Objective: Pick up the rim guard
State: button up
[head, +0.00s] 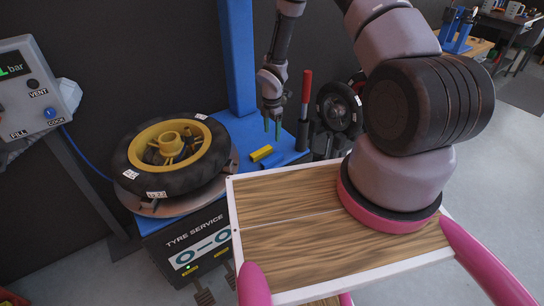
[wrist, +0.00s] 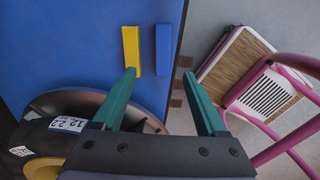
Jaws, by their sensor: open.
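Two small bars lie side by side on the blue top of the tyre machine. One is a yellow bar (head: 262,153), also in the wrist view (wrist: 131,48). The other is a blue bar (head: 271,160), also in the wrist view (wrist: 163,50). Either could be the rim guard; I cannot tell which. My gripper (head: 272,127) hangs above them with green fingers apart and nothing between them. In the wrist view my gripper (wrist: 159,74) has its left fingertip near the yellow bar's lower end and its right fingertip right of the blue bar, beyond the table edge.
A tyre (head: 165,155) on a yellow rim lies on the machine, left of the bars. A blue post (head: 236,50) rises behind. A red-handled tool (head: 306,90) and a wheel (head: 340,108) stand to the right.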

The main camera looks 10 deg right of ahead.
jog(key=n, duration=0.1)
send_over(271, 159)
jog(key=f, duration=0.7)
jog(key=shift+w+d+f, duration=0.15)
jog(key=shift+w+f, duration=0.15)
jog(key=shift+f, duration=0.1)
jog(key=shift+s+f, duration=0.15)
jog(key=shift+f, duration=2.75)
grip_shut()
